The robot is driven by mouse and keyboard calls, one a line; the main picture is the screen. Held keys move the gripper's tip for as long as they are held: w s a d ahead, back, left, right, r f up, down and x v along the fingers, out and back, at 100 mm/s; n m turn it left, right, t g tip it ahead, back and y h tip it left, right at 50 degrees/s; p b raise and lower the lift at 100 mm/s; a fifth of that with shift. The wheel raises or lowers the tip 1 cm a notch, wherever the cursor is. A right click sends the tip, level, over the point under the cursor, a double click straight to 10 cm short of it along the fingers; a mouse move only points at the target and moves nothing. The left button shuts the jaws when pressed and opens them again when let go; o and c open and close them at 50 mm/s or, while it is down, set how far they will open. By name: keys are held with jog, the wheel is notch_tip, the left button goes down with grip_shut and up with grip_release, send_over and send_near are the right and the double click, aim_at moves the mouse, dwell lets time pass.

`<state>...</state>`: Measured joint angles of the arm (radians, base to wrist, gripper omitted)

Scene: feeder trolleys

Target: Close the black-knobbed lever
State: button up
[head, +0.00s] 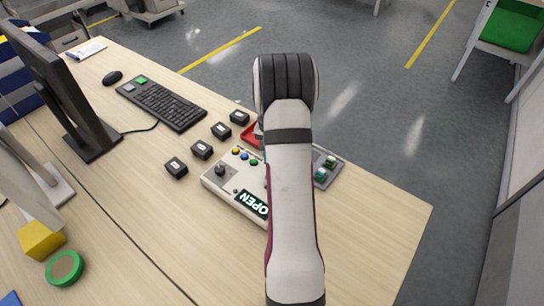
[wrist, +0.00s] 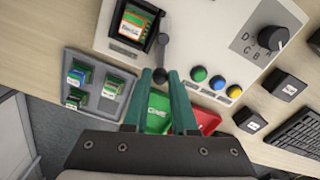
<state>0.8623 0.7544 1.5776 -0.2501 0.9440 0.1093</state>
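The black-knobbed lever (wrist: 163,46) stands on the pale test box (wrist: 205,50), beside a dark socket (wrist: 133,24) with a green-and-orange chip in it. Its black knob (wrist: 160,75) shows between the two green fingertips of my gripper (wrist: 161,77). The fingers lie close on either side of the knob; whether they touch it I cannot tell. In the head view, the box (head: 212,182) shows a lit display (head: 252,204) reading OPEN. My arm hides the lever, the socket and the gripper there.
A grey tray (wrist: 97,82) with several chips lies left of the box in the wrist view. Green (wrist: 158,115) and red (wrist: 207,120) bins are beyond the fingers. Small black blocks (head: 202,150), a keyboard (head: 162,103) and a monitor stand on the desk. The desk's front right is clear.

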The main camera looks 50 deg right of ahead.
aim_at(256, 173)
grip_shut()
jog(key=shift+w, duration=0.1)
jog(key=n, duration=0.2)
jog(key=w+n, duration=0.1)
jog(key=shift+a, duration=0.25)
jog(key=n, duration=0.1)
jog(key=a+n, duration=0.1)
jog(key=n, duration=0.1)
jog(key=shift+w+n, duration=0.3)
jog(key=shift+w, duration=0.1)
jog(key=n, duration=0.2)
jog(key=a+n, duration=0.1)
jog(key=shift+w+n, duration=0.3)
jog(key=shift+w+a+n, duration=0.1)
jog(key=shift+a+n, duration=0.25)
jog(key=shift+n, duration=0.6)
jog(key=shift+w+a+n, duration=0.1)
jog(key=shift+a+n, duration=0.25)
jog(key=shift+n, duration=0.6)
jog(key=o, duration=0.8)
grip_release()
jog(key=shift+s, duration=0.1)
jog(key=shift+c, duration=0.2)
